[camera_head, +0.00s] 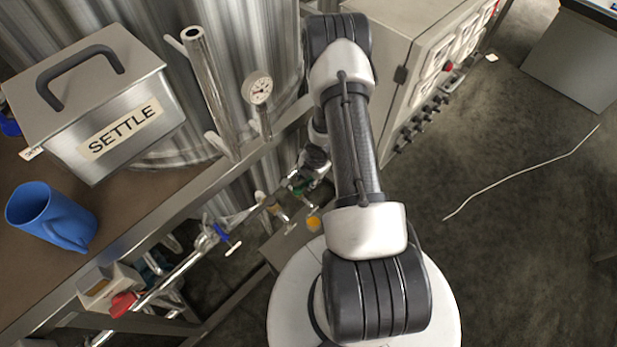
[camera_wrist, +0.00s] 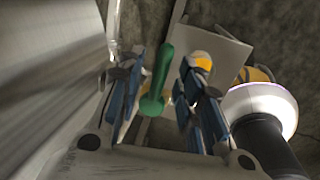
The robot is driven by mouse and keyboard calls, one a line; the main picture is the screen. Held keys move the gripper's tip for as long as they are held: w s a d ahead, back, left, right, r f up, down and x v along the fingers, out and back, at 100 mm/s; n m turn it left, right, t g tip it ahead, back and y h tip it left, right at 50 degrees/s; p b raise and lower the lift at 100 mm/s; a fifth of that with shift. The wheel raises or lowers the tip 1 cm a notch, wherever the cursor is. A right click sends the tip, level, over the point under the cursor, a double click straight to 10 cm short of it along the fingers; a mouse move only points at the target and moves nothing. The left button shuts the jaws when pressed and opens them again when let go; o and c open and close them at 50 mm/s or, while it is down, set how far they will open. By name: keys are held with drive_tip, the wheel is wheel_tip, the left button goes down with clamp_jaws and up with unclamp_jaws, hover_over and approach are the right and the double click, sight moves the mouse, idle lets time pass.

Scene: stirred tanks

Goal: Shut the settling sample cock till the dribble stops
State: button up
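A green-handled cock (camera_head: 299,186) is on the pipework below the tank, partly hidden by my arm in the head view. In the wrist view its green handle (camera_wrist: 158,80) stands between the two blue-padded fingers of my gripper (camera_wrist: 162,74). The fingers are apart, with gaps visible on both sides of the handle. In the head view my gripper (camera_head: 308,176) is small and partly hidden at the green cock. I cannot make out a dribble. No label on this cock is readable.
A blue-handled cock (camera_head: 222,236) and a red-handled one (camera_head: 123,304) sit along the pipe to the left. A box marked SETTLE (camera_head: 120,125) and a blue mug (camera_head: 52,216) stand on the bench. A yellow-filled container (camera_head: 313,223) is below the green cock.

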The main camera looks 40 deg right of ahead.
wheel_tip(320, 180, up, 12)
drive_tip(key=s, duration=0.2)
drive_tip(key=shift+s+d, duration=0.15)
drive_tip(key=shift+d, duration=0.05)
idle(0.3)
drive_tip(key=shift+f, duration=0.15)
idle(0.4)
